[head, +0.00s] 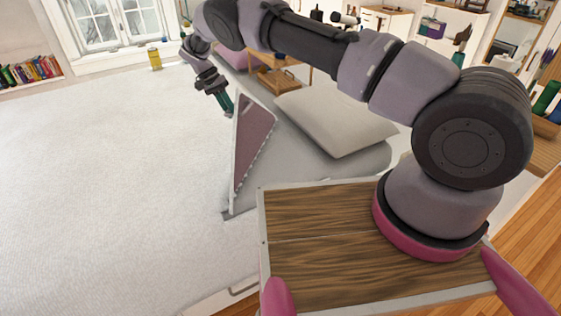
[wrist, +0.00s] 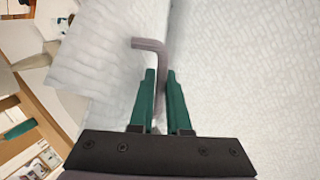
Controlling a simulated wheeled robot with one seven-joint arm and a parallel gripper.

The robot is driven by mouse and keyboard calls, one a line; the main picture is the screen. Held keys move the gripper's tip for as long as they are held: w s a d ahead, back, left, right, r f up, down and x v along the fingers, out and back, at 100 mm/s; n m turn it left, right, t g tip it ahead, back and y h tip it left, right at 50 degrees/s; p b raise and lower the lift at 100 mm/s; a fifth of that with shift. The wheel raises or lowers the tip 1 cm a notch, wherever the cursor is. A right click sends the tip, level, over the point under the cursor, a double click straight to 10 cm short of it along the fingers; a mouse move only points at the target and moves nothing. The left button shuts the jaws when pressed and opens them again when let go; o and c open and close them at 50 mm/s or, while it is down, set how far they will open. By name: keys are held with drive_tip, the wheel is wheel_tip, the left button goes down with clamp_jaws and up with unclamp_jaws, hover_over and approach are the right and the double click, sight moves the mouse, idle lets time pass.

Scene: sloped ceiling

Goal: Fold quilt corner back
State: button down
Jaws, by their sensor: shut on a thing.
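The white textured quilt (head: 110,150) spreads flat over the bed on the left and middle of the head view. Its near right corner is lifted into a standing flap, with the mauve underside (head: 254,135) facing right. My gripper (head: 228,107) is at the top of this flap. In the wrist view, my gripper (wrist: 161,82) has its green fingers closed around the quilt's mauve-grey edge, with the white quilt (wrist: 235,60) on both sides. The edge bends to the left above the fingertips. What lies behind the flap is hidden in the head view.
A light pillow (head: 338,118) lies right of the flap on the grey sheet (head: 285,160). A yellow can (head: 154,58) stands at the quilt's far side. Books (head: 30,71) line a shelf at far left. A wooden tray (head: 278,78) is beyond the pillow.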

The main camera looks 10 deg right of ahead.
drive_tip(key=shift+w+r, duration=0.25)
drive_tip(key=shift+w+a+f, duration=0.65)
drive_tip(key=shift+a+f, duration=0.1)
drive_tip(key=shift+a, duration=0.2)
drive_tip(key=c, duration=0.5)
unclamp_jaws()
drive_tip(key=o, duration=0.5)
drive_tip(key=shift+s, duration=0.1)
